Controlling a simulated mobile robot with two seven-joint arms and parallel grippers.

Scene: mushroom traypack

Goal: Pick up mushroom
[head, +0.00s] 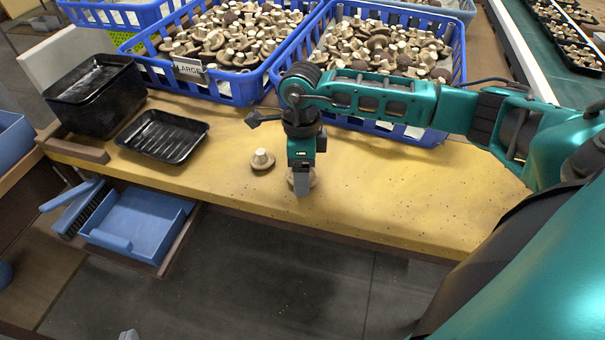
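One mushroom (262,160) with a pale stem and brown cap lies stem up on the yellow table (400,190). A second mushroom (313,181) is on the table just to its right, mostly hidden behind my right gripper. My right gripper (302,188) points straight down over this second mushroom, its fingers in front of it. The view does not show whether the fingers are apart or closed on it. A small grey tip at the bottom edge looks like my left gripper (128,335), away from the table; its fingers are too cut off to judge.
An empty black tray (163,136) lies left on the table, beside a stack of black trays (96,92). Blue crates (238,90) (458,60) full of mushrooms stand behind my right arm. A blue dustpan (135,225) and brush sit below the front edge. The table's right part is clear.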

